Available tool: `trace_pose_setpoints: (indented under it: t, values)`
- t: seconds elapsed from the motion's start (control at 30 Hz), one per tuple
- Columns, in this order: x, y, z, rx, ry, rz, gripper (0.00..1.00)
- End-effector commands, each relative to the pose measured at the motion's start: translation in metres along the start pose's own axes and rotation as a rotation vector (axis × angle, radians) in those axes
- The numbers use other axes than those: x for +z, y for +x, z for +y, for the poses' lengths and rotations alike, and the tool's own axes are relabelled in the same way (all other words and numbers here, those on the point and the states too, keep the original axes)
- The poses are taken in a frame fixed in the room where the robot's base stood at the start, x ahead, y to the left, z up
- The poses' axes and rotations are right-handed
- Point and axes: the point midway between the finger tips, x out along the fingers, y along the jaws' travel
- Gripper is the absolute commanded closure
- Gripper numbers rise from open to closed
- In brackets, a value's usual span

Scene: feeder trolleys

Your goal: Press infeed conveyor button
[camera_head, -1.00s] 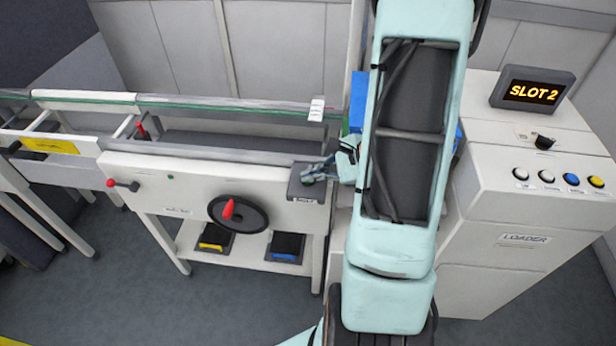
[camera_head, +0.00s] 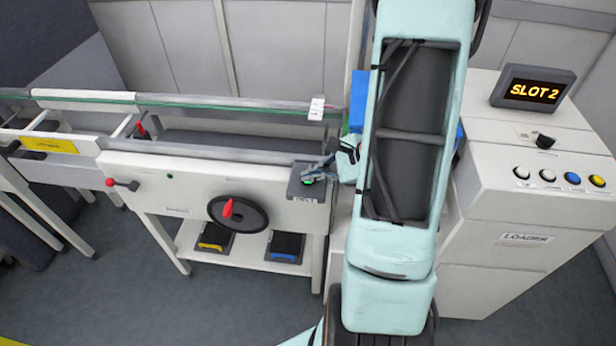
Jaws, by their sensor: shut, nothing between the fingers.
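A small grey button box (camera_head: 304,190) sits at the right end of the infeed conveyor's white front panel (camera_head: 190,190). A green button (camera_head: 308,180) shows on its top face, bright, partly covered by the fingers. My gripper (camera_head: 317,174) is shut and empty, with its fingertips at the button. I cannot tell whether they touch it. My arm comes from the right and hides the area just right of the box.
The white loader cabinet (camera_head: 525,242) stands at the right, with several buttons and a "SLOT 2" display (camera_head: 536,88). A black handwheel (camera_head: 238,212) and a red-knobbed lever (camera_head: 122,184) stick out from the conveyor panel. A lower shelf holds two pedals.

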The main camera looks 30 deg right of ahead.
Motion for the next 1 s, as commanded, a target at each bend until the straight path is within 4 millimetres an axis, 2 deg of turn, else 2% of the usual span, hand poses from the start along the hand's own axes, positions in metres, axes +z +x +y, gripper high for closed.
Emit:
trace_pose_setpoints:
  t: [0.2, 1.0]
  values:
    - [-0.004, 0.0051, 0.0038, 0.0, 0.0, 0.001, 1.0]
    - [-0.0003, -0.0008, -0.0002, 0.001, 0.002, 0.002, 1.0]
